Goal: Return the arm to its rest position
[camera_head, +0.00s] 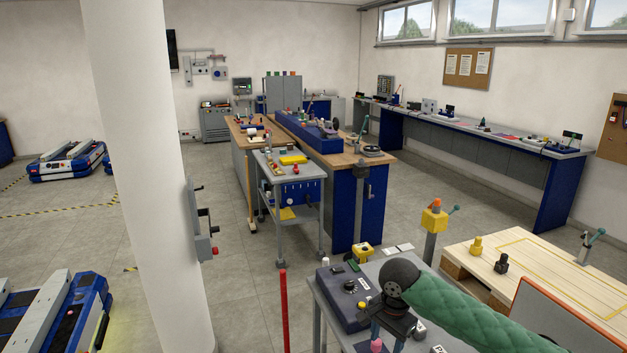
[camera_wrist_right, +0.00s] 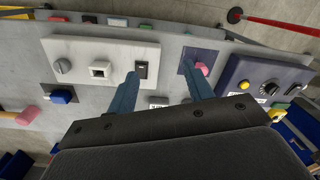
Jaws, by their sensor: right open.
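My right arm (camera_head: 470,312), in a green quilted sleeve, reaches in from the lower right of the head view. Its gripper (camera_head: 378,335) hangs over a grey table (camera_head: 436,342) at the bottom of the picture. In the right wrist view the two blue fingers of the gripper (camera_wrist_right: 160,80) are apart with nothing between them. One finger overlaps a black rocker switch (camera_wrist_right: 141,70) on a white panel (camera_wrist_right: 100,50). The other is close to a pink knob (camera_wrist_right: 202,69) on a dark blue plate; I cannot tell if either touches. My left gripper is not in view.
A dark control box (camera_head: 347,297) with a dial stands beside the gripper. A red post (camera_head: 284,310) rises left of the table. A wooden pallet top (camera_head: 540,275) lies to the right. A white column (camera_head: 150,180) stands at left, with open floor between.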

